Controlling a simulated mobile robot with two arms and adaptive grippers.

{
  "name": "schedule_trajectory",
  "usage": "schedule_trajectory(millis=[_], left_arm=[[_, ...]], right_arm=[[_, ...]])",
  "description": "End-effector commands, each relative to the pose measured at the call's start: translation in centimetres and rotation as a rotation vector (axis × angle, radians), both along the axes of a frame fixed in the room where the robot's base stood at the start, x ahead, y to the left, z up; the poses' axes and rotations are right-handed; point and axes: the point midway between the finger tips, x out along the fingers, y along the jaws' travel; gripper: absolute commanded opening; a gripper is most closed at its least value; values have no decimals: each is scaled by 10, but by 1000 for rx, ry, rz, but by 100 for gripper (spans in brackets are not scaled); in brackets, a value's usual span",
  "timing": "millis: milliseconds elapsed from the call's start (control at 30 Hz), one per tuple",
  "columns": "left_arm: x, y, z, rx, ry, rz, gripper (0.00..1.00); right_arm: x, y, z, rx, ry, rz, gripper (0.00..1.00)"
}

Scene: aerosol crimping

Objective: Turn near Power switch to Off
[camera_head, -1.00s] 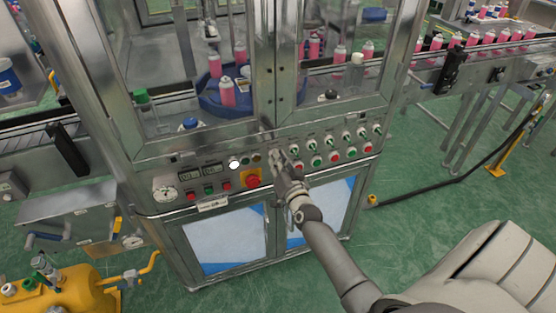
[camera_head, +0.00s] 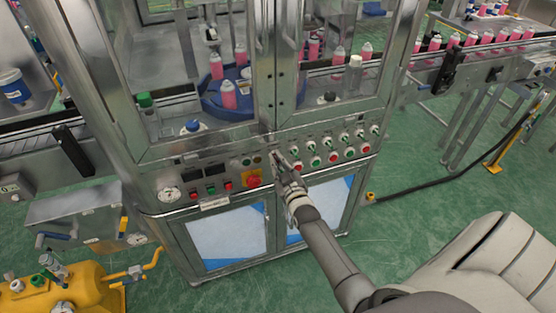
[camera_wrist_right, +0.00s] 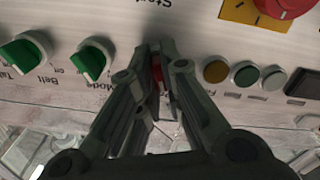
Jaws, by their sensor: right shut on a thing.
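The control panel (camera_head: 225,190) runs across the front of the machine. My right gripper (camera_head: 277,157) is at the panel, just right of the red emergency stop button (camera_head: 253,181). In the right wrist view its fingers (camera_wrist_right: 160,62) are closed together against the panel, with a red part (camera_wrist_right: 157,72) showing between them. The fingers hide most of this control, so its pointing direction and label cannot be read. The displays (camera_head: 189,174) on the panel are dark, and no lit white lamp shows. My left gripper is out of view.
Green selector knobs (camera_wrist_right: 95,60) and round buttons (camera_wrist_right: 245,74) sit close on either side of the fingers. The emergency stop (camera_wrist_right: 285,5) is close by too.

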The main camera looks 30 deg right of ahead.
Motion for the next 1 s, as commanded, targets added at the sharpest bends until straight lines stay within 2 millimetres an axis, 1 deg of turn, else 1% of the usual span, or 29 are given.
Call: schedule_trajectory(millis=[133,333,900,933,1000], left_arm=[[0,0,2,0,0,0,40],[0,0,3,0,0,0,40],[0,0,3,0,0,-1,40],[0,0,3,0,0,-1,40],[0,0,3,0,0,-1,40]], right_arm=[[0,1,0,-79,20,1,0],[0,0,-1,-149,38,-1,0],[0,0,-1,-184,47,0,0],[0,0,-1,-184,47,0,9],[0,0,-1,-184,47,0,18]])
